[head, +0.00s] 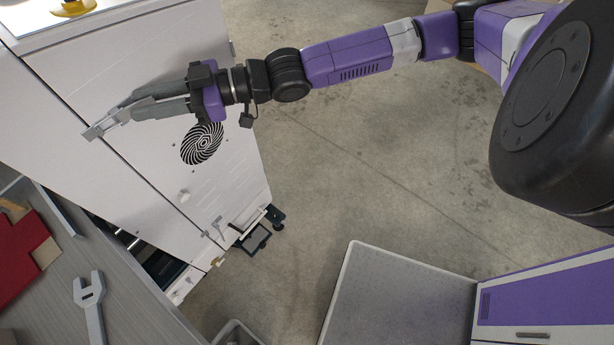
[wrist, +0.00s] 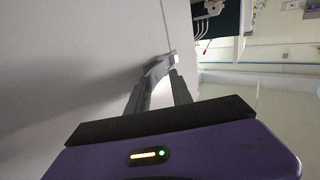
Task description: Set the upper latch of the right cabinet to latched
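The cabinet (head: 150,165) is a white body on the left in the head view, with a dark seam running diagonally across it. A small light-grey piece, apparently the upper latch (head: 93,132), sits at this seam. My gripper (head: 118,117) reaches in from the right with its fingertips at that piece. In the wrist view my gripper (wrist: 158,85) has its two fingers apart at the base, close to the pale cabinet face (wrist: 90,50). A grey piece with a bright end lies at the tips. The fingers partly hide it, so its angle and whether they clamp it are unclear.
A lower latch (head: 217,228) sits further down the same seam. A grey bench (head: 60,260) at lower left holds a wrench (head: 90,305) and a red piece (head: 28,255). Floor (head: 350,170) is clear right of the cabinet.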

